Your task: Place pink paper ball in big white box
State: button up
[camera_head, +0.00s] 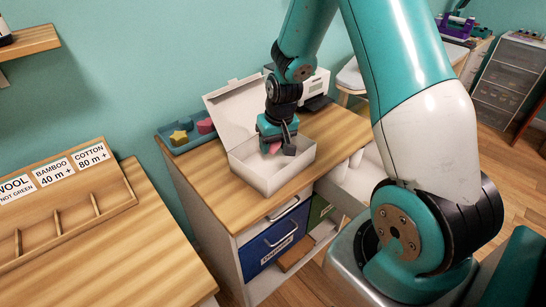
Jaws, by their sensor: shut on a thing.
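The big white box (266,185) stands on the wooden cabinet top with its lid raised at the back. My gripper (277,147) reaches down over the open box, and its fingers are at about rim height or a little below. It is shut on the pink paper ball (274,149), of which only a small pink part shows between the fingers. The rest of the ball is hidden by the gripper. I cannot tell whether the ball touches the box floor.
A teal tray (183,146) with a yellow star shape (180,137) and a red piece (205,126) lies left of the box. A wooden sorter with labels (60,215) stands on the left table. An open white drawer (352,185) juts out at the cabinet's right. Bare wood (338,126) shows right of the box.

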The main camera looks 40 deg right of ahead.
aim_at(274, 165)
jog(key=shift+f, duration=2.45)
jog(key=shift+f, duration=0.1)
jog(key=o, duration=0.9)
jog(key=r, duration=0.3)
jog(key=s+r, duration=0.1)
jog(key=r, duration=0.3)
jog(key=s+r, duration=0.1)
jog(key=r, duration=0.3)
jog(key=shift+d+r, duration=0.1)
jog(key=shift+r, duration=0.15)
jog(key=s+a+r+n+y, duration=0.1)
jog(key=s+a+r+n, duration=0.2)
jog(key=s+a, duration=0.3)
jog(key=s+a+r+n+g+y, duration=0.1)
jog(key=s+a+r+n, duration=0.2)
jog(key=s+a+r, duration=0.3)
jog(key=s+a+r+n+g+y, duration=0.1)
jog(key=s+a+r+n+y, duration=0.1)
jog(key=s+a+r, duration=0.3)
jog(key=shift+s+a+r+n, duration=0.1)
jog(key=shift+s+a+n, duration=0.2)
jog(key=shift+s+a, duration=0.55)
jog(key=shift+s+a+r+n, duration=0.1)
jog(key=shift+s+a+n, duration=0.2)
jog(key=shift+a, duration=1)
jog(key=shift+s+a+n, duration=0.3)
jog(key=shift+s+a, duration=0.3)
jog(key=shift+a, duration=0.45)
